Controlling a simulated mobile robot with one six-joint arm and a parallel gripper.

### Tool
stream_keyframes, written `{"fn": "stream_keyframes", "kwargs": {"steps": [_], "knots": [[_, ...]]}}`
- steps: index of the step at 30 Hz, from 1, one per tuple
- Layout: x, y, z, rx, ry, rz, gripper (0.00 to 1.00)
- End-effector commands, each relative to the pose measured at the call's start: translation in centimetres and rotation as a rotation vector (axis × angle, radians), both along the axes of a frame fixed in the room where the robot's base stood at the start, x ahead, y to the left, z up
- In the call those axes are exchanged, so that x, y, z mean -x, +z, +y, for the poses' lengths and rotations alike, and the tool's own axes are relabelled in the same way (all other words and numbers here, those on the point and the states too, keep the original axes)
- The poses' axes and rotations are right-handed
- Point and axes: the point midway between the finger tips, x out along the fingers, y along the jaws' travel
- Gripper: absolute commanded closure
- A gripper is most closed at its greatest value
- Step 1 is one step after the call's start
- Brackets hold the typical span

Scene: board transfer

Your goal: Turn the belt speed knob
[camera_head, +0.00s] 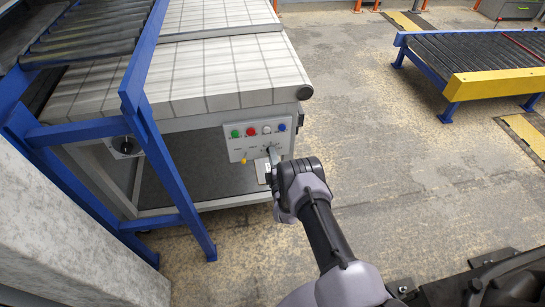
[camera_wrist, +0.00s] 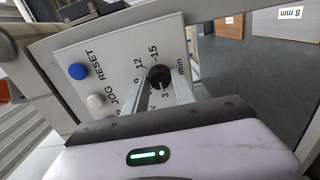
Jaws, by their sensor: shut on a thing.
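The belt speed knob (camera_wrist: 159,77) is small and black, on a light control panel (camera_wrist: 118,62) beside a printed scale with 3, 12 and 15. My gripper (camera_wrist: 163,92) is shut on the knob, one finger on either side of it. Which number the knob points at cannot be told. In the head view, my gripper (camera_head: 273,155) reaches the lower right part of the panel (camera_head: 240,147) and mostly hides the knob.
The panel has green, red, white and blue buttons (camera_head: 282,127) above the knob and a small yellow part (camera_head: 243,161) lower left. The panel is under a white belt conveyor (camera_head: 200,75). A blue frame (camera_head: 150,130) stands left. The floor (camera_head: 400,150) to the right is clear.

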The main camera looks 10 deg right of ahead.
Motion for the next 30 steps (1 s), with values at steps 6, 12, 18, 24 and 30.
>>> {"fn": "stream_keyframes", "kwargs": {"steps": [6, 12, 18, 24, 30], "knots": [[0.03, 0.01, 0.0, -0.093, 0.0, 0.0, 1.0], [0.03, 0.05, 0.0, -0.258, 0.0, 0.0, 1.0], [0.03, 0.06, 0.0, -0.449, 0.0, 0.0, 1.0], [0.05, 0.03, -0.01, -0.639, -0.001, 0.001, 1.0], [0.03, 0.06, -0.02, -0.829, -0.001, 0.001, 1.0]]}}
